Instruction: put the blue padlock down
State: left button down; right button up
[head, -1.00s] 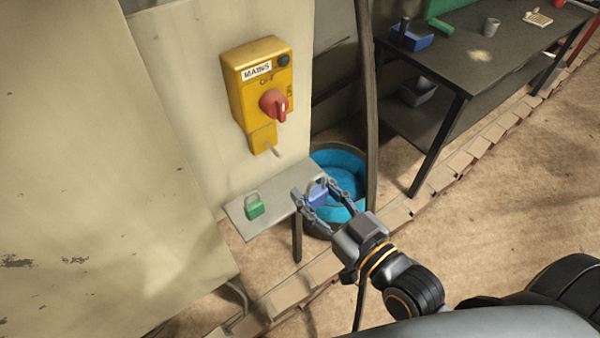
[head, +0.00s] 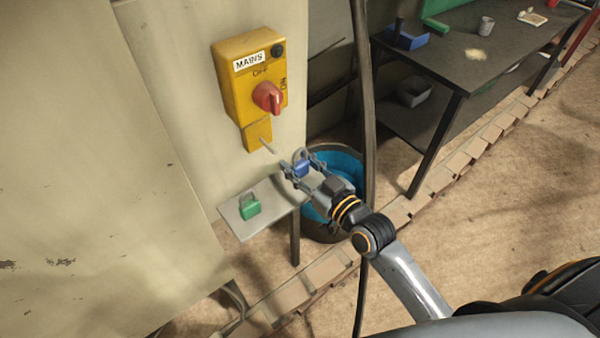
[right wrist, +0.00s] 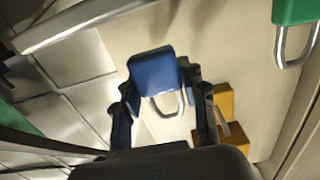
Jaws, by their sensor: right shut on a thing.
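The blue padlock (head: 301,168) is held in my right gripper (head: 299,167), raised above the right end of the small shelf (head: 232,224). In the right wrist view the blue padlock (right wrist: 153,73) sits between the two fingers, its metal shackle pointing toward the gripper's palm. The right gripper is shut on it. The padlock is clear of the shelf and just right of and below the pin under the yellow box. My left gripper is not in view.
A green padlock (head: 249,206) rests on the shelf. The yellow mains box (head: 236,92) with a red knob (head: 268,97) is on the panel above. A blue-lined bucket (head: 343,160) stands behind my gripper. A dark table (head: 470,60) stands at right.

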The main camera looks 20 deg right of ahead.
aim_at(300, 175)
notch_tip(300, 175, down, 3)
jog(key=shift+f, duration=0.1)
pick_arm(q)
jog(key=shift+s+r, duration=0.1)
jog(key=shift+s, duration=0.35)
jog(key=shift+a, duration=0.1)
pick_arm(e)
jog(key=shift+f, duration=0.15)
jog(key=o, duration=1.3)
jog(key=shift+c, duration=0.2)
